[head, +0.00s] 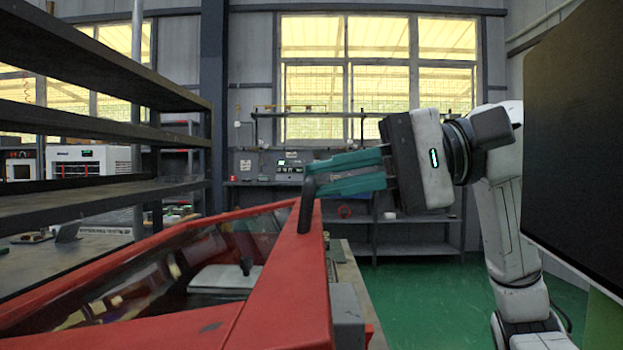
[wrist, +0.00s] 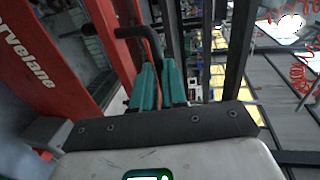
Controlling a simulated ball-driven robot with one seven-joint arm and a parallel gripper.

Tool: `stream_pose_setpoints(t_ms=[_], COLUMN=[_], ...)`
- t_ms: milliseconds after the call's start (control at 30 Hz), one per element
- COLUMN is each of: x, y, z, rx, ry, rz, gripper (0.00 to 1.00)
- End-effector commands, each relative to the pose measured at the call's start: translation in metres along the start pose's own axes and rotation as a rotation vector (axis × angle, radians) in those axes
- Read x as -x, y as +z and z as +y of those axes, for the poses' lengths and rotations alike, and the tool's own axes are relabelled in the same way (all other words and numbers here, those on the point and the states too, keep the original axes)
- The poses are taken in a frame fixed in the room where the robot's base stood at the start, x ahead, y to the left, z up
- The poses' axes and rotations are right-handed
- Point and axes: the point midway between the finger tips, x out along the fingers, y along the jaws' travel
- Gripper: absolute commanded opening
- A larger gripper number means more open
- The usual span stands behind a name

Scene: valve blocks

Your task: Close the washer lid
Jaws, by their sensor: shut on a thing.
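The red washer (head: 285,290) fills the lower left of the head view. Its lid (head: 180,225) has a red frame around a clear window, through which parts inside show. A black bar handle (head: 307,205) stands up at the lid's right end. My gripper (head: 313,178) comes from the right, with its teal fingers shut on the handle. In the wrist view, my gripper (wrist: 155,70) is at the black handle (wrist: 140,33), beside red frame bars. How far the lid stands open I cannot tell.
Dark metal shelving (head: 100,120) stands at the left, beyond the washer. A large dark panel (head: 575,130) takes up the right edge. A workbench with shelves (head: 405,228) is at the back. Green floor (head: 430,290) is clear to the right of the washer.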

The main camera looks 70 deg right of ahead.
Motion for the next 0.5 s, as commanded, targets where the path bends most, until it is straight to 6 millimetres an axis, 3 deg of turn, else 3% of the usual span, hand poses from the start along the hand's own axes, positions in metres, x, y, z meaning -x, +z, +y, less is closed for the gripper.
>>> stream_pose_setpoints(t_ms=[33,200,500], x=[-0.001,0.001,0.000], y=[-0.001,-0.001,-0.002], z=[0.017,0.043,0.071], rx=[-0.001,-0.002,-0.002], ry=[-0.002,0.000,0.003], rz=[0.003,0.002,0.002], gripper=[0.00,0.00,0.00])
